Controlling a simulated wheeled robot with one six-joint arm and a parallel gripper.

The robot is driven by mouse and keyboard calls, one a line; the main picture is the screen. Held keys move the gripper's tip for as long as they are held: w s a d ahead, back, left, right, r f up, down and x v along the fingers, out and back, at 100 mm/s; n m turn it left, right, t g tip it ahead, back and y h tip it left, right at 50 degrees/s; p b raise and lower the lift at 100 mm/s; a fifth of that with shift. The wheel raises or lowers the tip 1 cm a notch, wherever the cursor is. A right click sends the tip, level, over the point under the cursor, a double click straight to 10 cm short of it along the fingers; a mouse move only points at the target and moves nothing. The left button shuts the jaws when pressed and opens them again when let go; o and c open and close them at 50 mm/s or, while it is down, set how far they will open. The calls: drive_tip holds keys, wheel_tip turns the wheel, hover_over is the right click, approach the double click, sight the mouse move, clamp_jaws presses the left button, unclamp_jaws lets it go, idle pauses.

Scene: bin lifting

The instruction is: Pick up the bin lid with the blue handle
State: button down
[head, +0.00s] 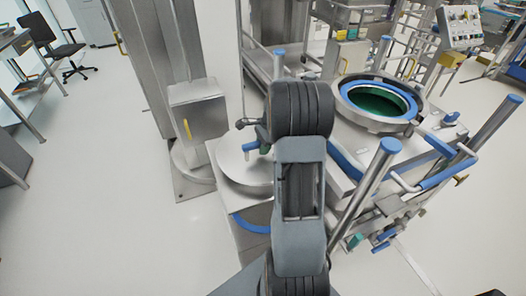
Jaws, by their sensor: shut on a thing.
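The bin lid (232,167) is a round, flat, shiny metal disc left of my arm, at the middle of the head view. Its blue handle (251,146) shows at the top, beside my arm. My gripper (264,136) is at the handle and shut on it. My dark grey arm hides most of the gripper, the fingertips and the right part of the lid. Below the lid is a metal bin body with a blue curved strip (250,224). I cannot tell whether the lid rests on it or is a little above it.
To the right is a metal frame with an open round port (378,102), blue-ringed and green inside. Upright posts with blue caps (390,145) and blue-grip handles (447,173) stand near it. A metal column with a box (197,118) is at left. The floor at lower left is clear.

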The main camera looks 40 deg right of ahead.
wheel_tip(320, 180, up, 29)
drive_tip(key=p, duration=0.1)
idle(0.5)
drive_tip(key=shift+f, duration=0.1)
drive_tip(key=shift+r+p, duration=0.2)
drive_tip(key=shift+p, duration=0.15)
wheel_tip(320, 180, up, 8)
drive_tip(key=p, duration=0.9)
idle(0.9)
idle(0.4)
